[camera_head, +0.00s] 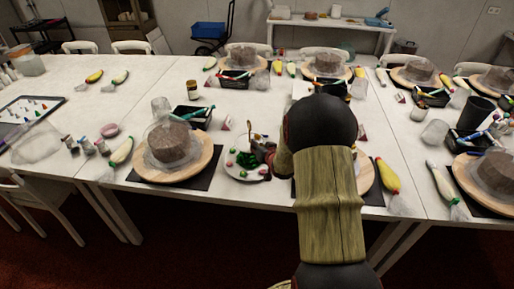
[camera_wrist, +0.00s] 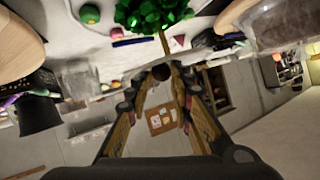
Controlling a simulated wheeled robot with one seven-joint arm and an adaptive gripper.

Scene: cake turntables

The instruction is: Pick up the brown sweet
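The brown sweet (camera_wrist: 161,73) is a small, dark round ball in the wrist view. It sits between the two fingertips of my gripper (camera_wrist: 163,78), which appear closed on it from both sides. In the head view, my gripper (camera_head: 262,148) is over the right side of a white plate (camera_head: 231,172) with green and red sweets. The brown sweet cannot be made out clearly there. A large, shiny green item (camera_wrist: 150,14) shows just beyond the fingertips in the wrist view.
A brown cake on a wooden turntable (camera_head: 204,166) stands left of the plate. A black tray (camera_head: 193,118) and a small sign (camera_head: 225,124) are behind it. My arm hides part of the table on the right. A yellow piping bag (camera_head: 387,175) lies there.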

